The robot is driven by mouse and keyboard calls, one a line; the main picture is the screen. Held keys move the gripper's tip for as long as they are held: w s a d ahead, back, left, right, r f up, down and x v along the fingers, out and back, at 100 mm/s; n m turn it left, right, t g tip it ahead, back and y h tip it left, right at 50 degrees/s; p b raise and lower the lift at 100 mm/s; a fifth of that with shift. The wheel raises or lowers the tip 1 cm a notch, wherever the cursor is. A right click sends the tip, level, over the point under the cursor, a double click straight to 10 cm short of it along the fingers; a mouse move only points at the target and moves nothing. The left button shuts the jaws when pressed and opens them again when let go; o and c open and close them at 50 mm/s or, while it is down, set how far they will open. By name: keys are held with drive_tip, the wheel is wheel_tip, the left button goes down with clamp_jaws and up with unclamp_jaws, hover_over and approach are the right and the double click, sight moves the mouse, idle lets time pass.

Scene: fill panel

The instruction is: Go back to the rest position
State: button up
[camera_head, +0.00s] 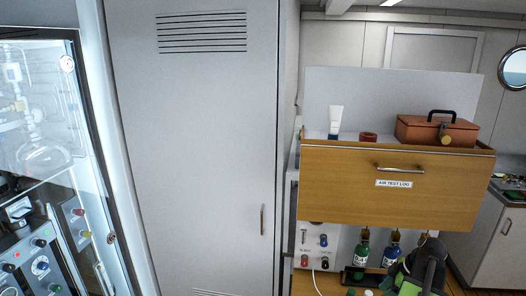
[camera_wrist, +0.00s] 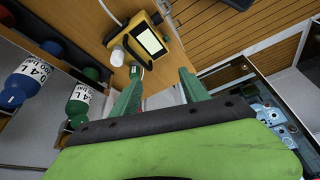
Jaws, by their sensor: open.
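My gripper (camera_head: 424,268), green and black, shows at the bottom right of the head view, in front of the panel and below the wooden drawer front. In the wrist view, its two green fingers (camera_wrist: 160,82) stand apart with nothing held between them. Beyond them lies a yellow device with a lit screen (camera_wrist: 150,42) on a wooden surface, with a white cap (camera_wrist: 117,56) beside it. The fingertips in the head view are partly hidden by my own arm.
A drawer front labelled AIR TEST LOG (camera_head: 400,200) hangs above my gripper. A green bottle (camera_head: 361,250) and a blue bottle (camera_head: 391,252) are below it. A white tube (camera_head: 335,120), a red ring (camera_head: 368,137) and a brown box (camera_head: 425,132) sit on top. A grey cabinet (camera_head: 200,150) stands left.

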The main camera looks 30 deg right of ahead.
drive_tip(key=w+a+f+n+g+b, duration=0.1)
drive_tip(key=w+a+f+n+b, duration=0.15)
drive_tip(key=w+a, duration=0.8)
drive_tip(key=w+a+f+n+g+b, duration=0.1)
drive_tip(key=w+a+f+n, duration=0.15)
drive_tip(key=w+a, duration=0.8)
drive_tip(key=a+f+m+g+h+b, duration=0.1)
drive_tip(key=a+m, duration=1)
drive_tip(key=a, duration=1.7)
wheel_tip(320, 180, down, 3)
drive_tip(key=shift+s+r+g+h+b, duration=0.1)
drive_tip(key=shift+s+g+h+b, duration=0.3)
drive_tip(key=shift+h+b, duration=0.6)
